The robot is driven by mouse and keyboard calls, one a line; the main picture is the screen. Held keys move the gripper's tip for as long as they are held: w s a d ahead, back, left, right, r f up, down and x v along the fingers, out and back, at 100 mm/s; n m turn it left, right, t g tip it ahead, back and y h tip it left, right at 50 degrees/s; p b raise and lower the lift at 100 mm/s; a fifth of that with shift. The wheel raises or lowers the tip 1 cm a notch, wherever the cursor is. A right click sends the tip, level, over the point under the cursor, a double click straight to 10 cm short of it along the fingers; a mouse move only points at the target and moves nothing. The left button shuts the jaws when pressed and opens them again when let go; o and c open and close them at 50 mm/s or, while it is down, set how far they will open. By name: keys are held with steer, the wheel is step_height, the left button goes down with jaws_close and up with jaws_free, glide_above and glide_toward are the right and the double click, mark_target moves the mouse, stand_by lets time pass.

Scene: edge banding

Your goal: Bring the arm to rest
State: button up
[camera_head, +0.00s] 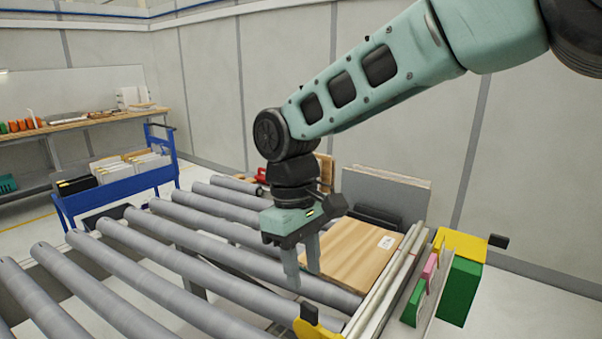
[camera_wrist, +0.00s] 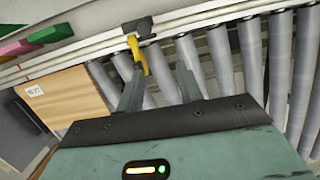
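My gripper (camera_head: 302,277) hangs pointing down over the grey roller conveyor, just left of a wooden panel. Its two fingers are apart with nothing between them; the wrist view also shows the gap between the fingers (camera_wrist: 158,80). The light wood panel (camera_head: 350,250) with a white label lies flat at the conveyor's right side. It also shows at the left of the wrist view (camera_wrist: 62,98). My arm reaches in from the upper right, bent down at the wrist. I cannot tell the exact height of the fingertips above the rollers.
Grey rollers (camera_head: 185,268) fill the lower left. A pale rail (camera_head: 386,280) runs along the conveyor's right edge, with yellow, pink and green parts (camera_head: 459,292) beyond it. A blue cart (camera_head: 117,192) and a workbench (camera_head: 85,122) stand at the back left. Grey panels (camera_head: 385,192) stand behind the wooden panel.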

steer(key=s+d+f+m+t+y, duration=0.1)
steer(key=s+d+f, duration=0.1)
steer(key=s+d, duration=0.5)
steer(key=s+d+f+m+t+y+b, duration=0.1)
steer(key=s+d+f, duration=0.1)
steer(key=s+d, duration=0.5)
steer(key=s, duration=0.5)
steer(key=shift+f+m+b, duration=0.2)
steer(key=shift+m+b, duration=0.1)
